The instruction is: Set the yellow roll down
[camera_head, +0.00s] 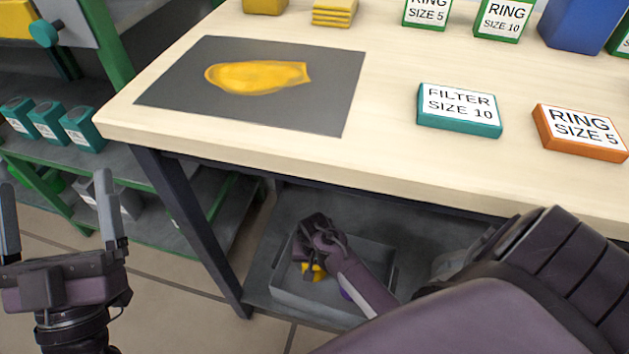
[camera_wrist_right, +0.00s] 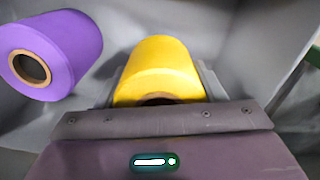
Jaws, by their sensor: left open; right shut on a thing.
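The yellow roll (camera_wrist_right: 160,68) is between the fingers of my right gripper, seen in the right wrist view. In the head view only a small part of the yellow roll (camera_head: 314,271) shows below my right gripper (camera_head: 310,262). My right gripper is shut on it, inside the grey bin (camera_head: 376,262) on the shelf under the table. I cannot tell whether the roll touches the bin floor. A purple roll (camera_wrist_right: 55,52) lies in the bin to the left in the wrist view. My left gripper (camera_head: 62,225) is open and empty, left of the table.
The wooden table (camera_head: 390,60) stands above the bin, its front edge over my right arm. On it are a dark mat (camera_head: 180,85) with a yellow shape, a teal filter box (camera_head: 460,110) and an orange ring box (camera_head: 582,132). A green shelf rack with teal boxes (camera_head: 48,122) stands left.

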